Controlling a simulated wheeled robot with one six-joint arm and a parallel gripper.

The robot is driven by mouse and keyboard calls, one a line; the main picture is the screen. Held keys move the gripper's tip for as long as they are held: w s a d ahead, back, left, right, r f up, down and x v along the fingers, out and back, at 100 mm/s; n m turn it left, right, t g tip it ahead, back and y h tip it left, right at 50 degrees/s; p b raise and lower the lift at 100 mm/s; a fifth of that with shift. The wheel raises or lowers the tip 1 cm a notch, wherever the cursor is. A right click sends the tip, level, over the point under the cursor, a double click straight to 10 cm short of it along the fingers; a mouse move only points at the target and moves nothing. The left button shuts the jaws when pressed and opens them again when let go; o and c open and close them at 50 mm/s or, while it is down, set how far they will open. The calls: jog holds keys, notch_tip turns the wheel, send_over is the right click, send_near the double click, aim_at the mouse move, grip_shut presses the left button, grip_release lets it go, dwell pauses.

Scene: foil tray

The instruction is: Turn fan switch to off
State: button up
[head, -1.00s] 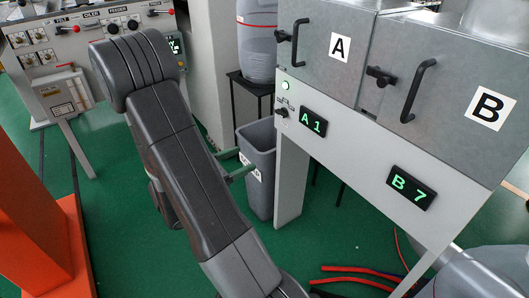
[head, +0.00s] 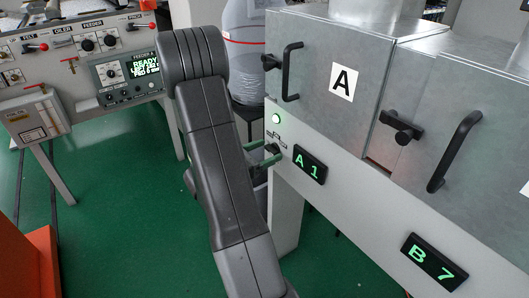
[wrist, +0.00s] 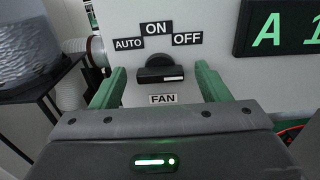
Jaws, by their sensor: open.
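The black fan switch (wrist: 161,70) is in the middle of the wrist view, on a pale panel. AUTO is at its upper left, ON above, OFF at its upper right and FAN below. Its bar handle lies about level; I cannot tell surely which label it points to. My gripper (wrist: 160,82) is open, one green finger on each side of the switch, with a gap on both sides. In the head view my gripper (head: 264,160) is at the panel left of the A1 display, and the switch (head: 272,149) is partly visible there.
The A1 display (head: 309,165) is just right of the switch, with a lit green lamp (head: 276,118) above it. Door A's handle (head: 290,71) sticks out higher up. A feeder panel (head: 126,80) stands at the left. Green floor lies open between.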

jog(key=c, duration=1)
jog(key=shift+r+n+p, duration=0.1)
jog(key=shift+n+p, duration=0.3)
jog(key=shift+p, duration=0.15)
jog(key=n+p, duration=0.2)
jog(key=p, duration=0.1)
jog(key=shift+w+r+n, duration=0.1)
jog(key=shift+n, duration=0.3)
jog(key=n+p, duration=0.3)
jog(key=shift+a, duration=0.1)
jog(key=shift+f+n+p, duration=0.25)
jog(key=shift+n+p, duration=0.5)
jog(key=shift+n, duration=0.35)
